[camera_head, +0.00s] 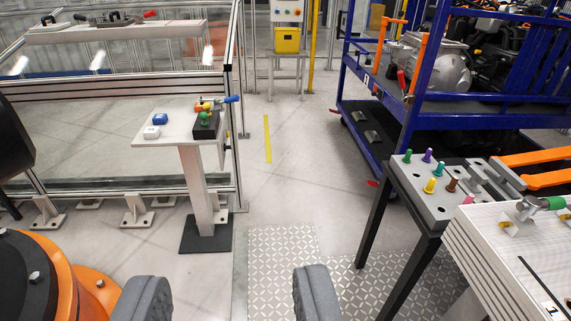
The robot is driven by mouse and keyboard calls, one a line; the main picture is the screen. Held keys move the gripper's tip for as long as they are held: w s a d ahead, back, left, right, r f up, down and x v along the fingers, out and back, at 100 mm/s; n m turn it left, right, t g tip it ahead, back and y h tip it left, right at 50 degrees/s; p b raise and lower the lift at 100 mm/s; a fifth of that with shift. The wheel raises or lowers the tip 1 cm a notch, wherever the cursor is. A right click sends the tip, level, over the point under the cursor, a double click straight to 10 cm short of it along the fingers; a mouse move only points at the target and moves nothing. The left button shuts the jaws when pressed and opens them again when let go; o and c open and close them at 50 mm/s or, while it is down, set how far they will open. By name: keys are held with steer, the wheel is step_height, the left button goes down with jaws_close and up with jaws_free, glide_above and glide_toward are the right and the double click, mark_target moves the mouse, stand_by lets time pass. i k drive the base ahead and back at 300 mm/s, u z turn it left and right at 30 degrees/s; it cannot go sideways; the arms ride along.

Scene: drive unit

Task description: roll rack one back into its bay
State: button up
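A blue wheeled rack (405,112) stands at the upper right, carrying a grey metal drive unit (440,66). It has upright orange handles (417,66) and a small white tag (367,79) whose mark is too small to read surely. Its right part runs out of the picture. I cannot tell which floor area is its bay. My gripper (228,284) is at the bottom, its two grey fingers wide apart with nothing between them. It is well apart from the rack, on the near side.
A dark table (441,222) with coloured pegs and a white panelled bench (505,255) stand at right. A pedestal (197,185) with small blocks and a fence stand at left. Clear floor with a yellow strip (267,140) runs up the middle.

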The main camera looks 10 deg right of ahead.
mark_target(497, 70)
steer(key=i, duration=3.9)
steer(key=z, duration=1.05)
steer(key=i, duration=0.95)
steer(key=u, duration=0.9)
steer(key=i, duration=1.3)
steer(key=u, duration=0.4)
